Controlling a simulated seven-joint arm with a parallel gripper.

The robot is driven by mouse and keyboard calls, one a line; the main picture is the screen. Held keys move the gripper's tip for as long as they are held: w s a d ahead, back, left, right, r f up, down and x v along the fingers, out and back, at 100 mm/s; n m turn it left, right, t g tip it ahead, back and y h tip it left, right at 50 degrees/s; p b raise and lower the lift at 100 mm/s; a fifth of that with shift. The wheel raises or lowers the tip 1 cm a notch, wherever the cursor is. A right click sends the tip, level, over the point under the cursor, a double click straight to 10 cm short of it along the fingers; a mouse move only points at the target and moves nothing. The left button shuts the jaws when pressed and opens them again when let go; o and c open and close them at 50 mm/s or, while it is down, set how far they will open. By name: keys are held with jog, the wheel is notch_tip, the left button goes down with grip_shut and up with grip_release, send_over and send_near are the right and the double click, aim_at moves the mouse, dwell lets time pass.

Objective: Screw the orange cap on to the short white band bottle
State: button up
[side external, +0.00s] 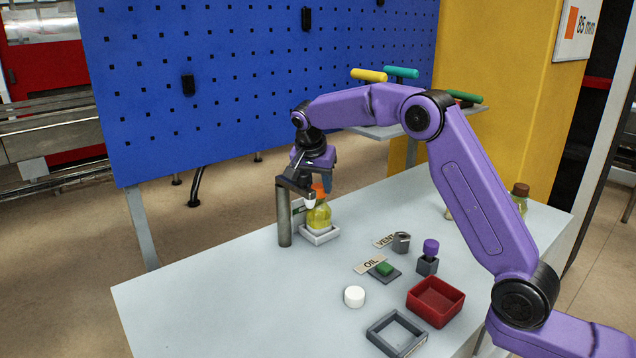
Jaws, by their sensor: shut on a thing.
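A short bottle with yellow contents (319,217) stands upright in a shallow white square holder (322,237) near the table's far edge. The orange cap (318,189) is at the top of this bottle, partly hidden by my gripper. My gripper (312,198) points down at the bottle's neck and is shut on the orange cap. I cannot tell whether the cap sits fully on the neck or how far it is turned. A white band on the bottle cannot be made out clearly at this size.
A dark grey post (284,214) stands just left of the bottle. A brown-capped bottle (520,198) stands far right. The table's left front is clear.

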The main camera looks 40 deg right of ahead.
jog(key=shift+f, duration=0.1)
jog(key=shift+m+g, duration=0.3)
jog(key=shift+m, duration=0.5)
jog(key=shift+w, duration=0.1)
jog(key=shift+m+g, duration=0.3)
jog(key=shift+m, duration=0.6)
jog(key=o, duration=0.6)
jog(key=shift+n, duration=0.9)
